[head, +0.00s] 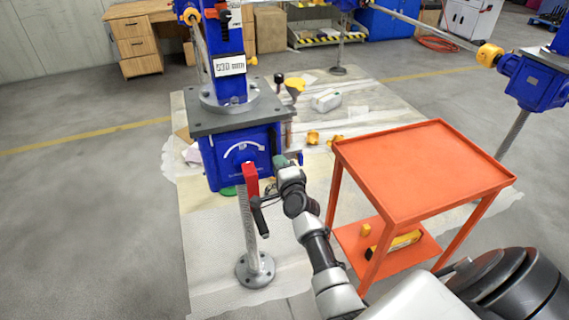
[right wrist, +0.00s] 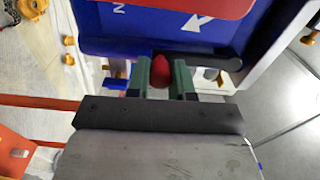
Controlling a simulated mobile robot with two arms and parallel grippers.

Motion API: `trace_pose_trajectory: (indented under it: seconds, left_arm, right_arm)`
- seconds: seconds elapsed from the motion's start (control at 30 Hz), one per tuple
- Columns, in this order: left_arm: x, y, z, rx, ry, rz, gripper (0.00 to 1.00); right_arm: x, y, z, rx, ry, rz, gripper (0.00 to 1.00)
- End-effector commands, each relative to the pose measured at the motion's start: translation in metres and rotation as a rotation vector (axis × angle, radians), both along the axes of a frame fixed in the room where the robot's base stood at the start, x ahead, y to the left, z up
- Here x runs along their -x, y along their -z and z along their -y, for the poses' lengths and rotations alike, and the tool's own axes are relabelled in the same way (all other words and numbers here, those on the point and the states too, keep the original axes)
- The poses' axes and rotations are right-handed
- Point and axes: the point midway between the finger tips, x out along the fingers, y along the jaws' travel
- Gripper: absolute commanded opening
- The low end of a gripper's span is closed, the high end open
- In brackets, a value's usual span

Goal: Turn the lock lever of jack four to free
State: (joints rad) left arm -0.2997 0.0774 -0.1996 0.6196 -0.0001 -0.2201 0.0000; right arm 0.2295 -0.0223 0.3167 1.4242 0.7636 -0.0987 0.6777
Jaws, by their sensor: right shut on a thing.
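The nearest blue jack (head: 240,155) stands left of centre in the head view, with a white curved marking on its front and a "530 mm" label above; no jack number is readable. In the right wrist view its black lock lever (right wrist: 215,62) lies roughly level across the blue face, with a red knob (right wrist: 159,70) at its left end. My right gripper (head: 281,161) is at the jack's right side. Its green fingers (right wrist: 159,78) are shut on the red knob, one on each side. My left gripper is not in view.
An orange trolley (head: 420,170) stands close right of my right arm, with a yellow tool on its lower shelf. Another blue jack (head: 535,80) is at right. Floor at left is clear.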

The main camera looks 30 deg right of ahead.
Motion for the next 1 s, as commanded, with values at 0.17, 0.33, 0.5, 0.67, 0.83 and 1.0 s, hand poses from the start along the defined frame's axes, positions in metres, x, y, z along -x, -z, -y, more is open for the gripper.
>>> trace_pose_trajectory:
  seconds: [0.17,0.33,0.5,0.67,0.83,1.0]
  left_arm:
    - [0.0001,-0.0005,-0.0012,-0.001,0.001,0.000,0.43]
    - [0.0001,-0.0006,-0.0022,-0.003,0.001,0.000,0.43]
    - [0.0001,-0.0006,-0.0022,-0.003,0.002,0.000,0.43]
    - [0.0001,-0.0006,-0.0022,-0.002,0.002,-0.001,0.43]
    - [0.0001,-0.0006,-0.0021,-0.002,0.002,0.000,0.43]
    - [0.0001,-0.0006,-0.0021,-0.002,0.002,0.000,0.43]
  right_arm:
    - [-0.0009,0.0011,-0.0040,-0.043,-0.001,0.008,0.00]
    - [-0.0010,0.0012,-0.0052,-0.057,-0.001,0.012,0.00]
    - [-0.0011,0.0012,-0.0054,-0.059,-0.001,0.012,0.00]
    - [-0.0011,0.0012,-0.0055,-0.059,-0.002,0.012,0.00]
    - [-0.0011,0.0010,-0.0053,-0.057,-0.001,0.012,0.48]
    - [-0.0011,0.0006,-0.0049,-0.055,-0.001,0.012,0.48]
